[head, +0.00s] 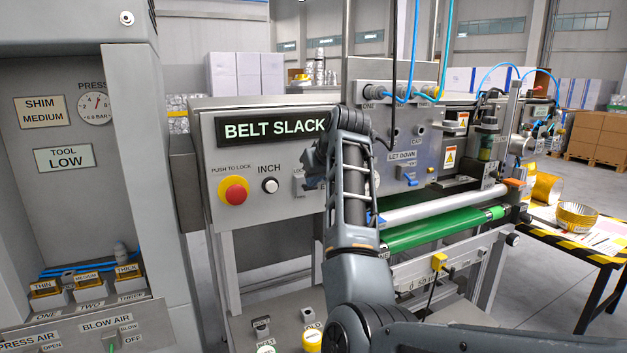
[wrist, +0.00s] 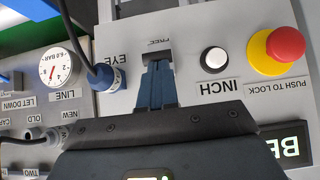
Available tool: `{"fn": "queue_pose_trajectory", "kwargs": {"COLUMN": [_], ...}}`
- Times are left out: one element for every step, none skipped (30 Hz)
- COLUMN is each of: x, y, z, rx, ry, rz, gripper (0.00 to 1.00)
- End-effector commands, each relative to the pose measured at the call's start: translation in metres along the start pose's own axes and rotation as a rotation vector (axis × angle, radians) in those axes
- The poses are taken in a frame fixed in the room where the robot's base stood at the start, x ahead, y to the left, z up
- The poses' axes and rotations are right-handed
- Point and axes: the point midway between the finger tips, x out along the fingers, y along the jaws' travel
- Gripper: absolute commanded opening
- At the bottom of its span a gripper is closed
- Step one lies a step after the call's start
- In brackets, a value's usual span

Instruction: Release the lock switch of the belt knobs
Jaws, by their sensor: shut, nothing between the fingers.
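The belt-slack panel (head: 222,152) faces me under the BELT SLACK sign (head: 272,128). In the wrist view, upside down, a small dark switch slot (wrist: 156,57) sits beside a FREE label (wrist: 158,42). I take it for the lock switch; its position cannot be told because the fingertips cover most of it. My gripper (wrist: 157,66) is shut and empty, its tips right at the slot; I cannot tell if they touch. In the head view my gripper (head: 313,173) is at the panel, and my arm hides much of the area. The belt knobs cannot be made out clearly.
Beside the switch are a white INCH button (wrist: 214,60) and a red push-to-lock button (wrist: 285,44). On the other side, a dark cable plug (wrist: 105,77) and a LINE gauge (wrist: 59,68) stand close.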

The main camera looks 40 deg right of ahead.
Motion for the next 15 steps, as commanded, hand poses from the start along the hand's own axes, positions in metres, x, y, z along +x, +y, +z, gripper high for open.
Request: {"fn": "queue_pose_trajectory", "kwargs": {"x": [0.006, 0.007, 0.009, 0.010, 0.011, 0.013, 0.014, 0.015, 0.017, 0.018, 0.019, 0.020, 0.021, 0.021, 0.022], "y": [0.001, 0.001, 0.001, 0.001, 0.001, 0.001, 0.001, 0.001, 0.001, 0.001, 0.001, 0.001, 0.001, 0.001, 0.001], "z": [0.010, 0.012, 0.016, 0.019, 0.022, 0.025, 0.028, 0.030, 0.033, 0.034, 0.036, 0.039, 0.040, 0.041, 0.043], "rx": [-0.001, -0.001, -0.001, -0.001, -0.001, -0.001, -0.001, -0.001, -0.001, 0.000, 0.000, 0.000, 0.000, 0.000, 0.000], "ry": [0.030, 0.058, 0.094, 0.124, 0.154, 0.192, 0.220, 0.248, 0.285, 0.312, 0.338, 0.372, 0.396, 0.419, 0.449], "rz": [0.002, 0.002, 0.002, 0.003, 0.002, 0.002, 0.002, 0.002, 0.002, 0.002, 0.001, 0.002, 0.001, 0.002, 0.001], "gripper": [0.00, 0.00, 0.00, 0.00, 0.00, 0.00, 0.00, 0.00, 0.00, 0.00, 0.00, 0.00, 0.00, 0.00, 0.00]}}
